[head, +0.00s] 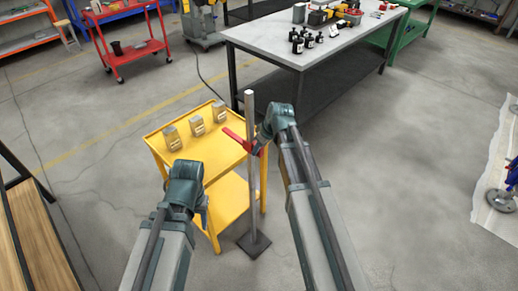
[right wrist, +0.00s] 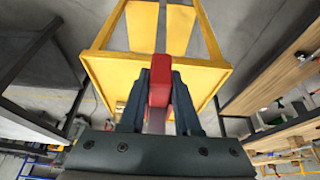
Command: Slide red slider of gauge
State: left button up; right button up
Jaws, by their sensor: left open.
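The gauge is a grey upright post (head: 249,112) on a dark square base (head: 254,245) on the floor, at the front right of a yellow cart. Its red slider (head: 236,139) sits partway up the post, with a red arm reaching left over the cart's edge. My right gripper (head: 259,147) is at the slider's right side. In the right wrist view, its two dark fingers close on both sides of the red slider (right wrist: 160,88). My left gripper (head: 204,207) is open and empty, low in front of the cart; its fingers are mostly hidden.
A grey-topped workbench (head: 270,42) with bottles stands behind. A red cart (head: 140,50) is at the back left. The floor to the right is clear up to a pale mat (head: 490,215).

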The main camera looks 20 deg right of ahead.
grip_shut()
dwell(1.1)
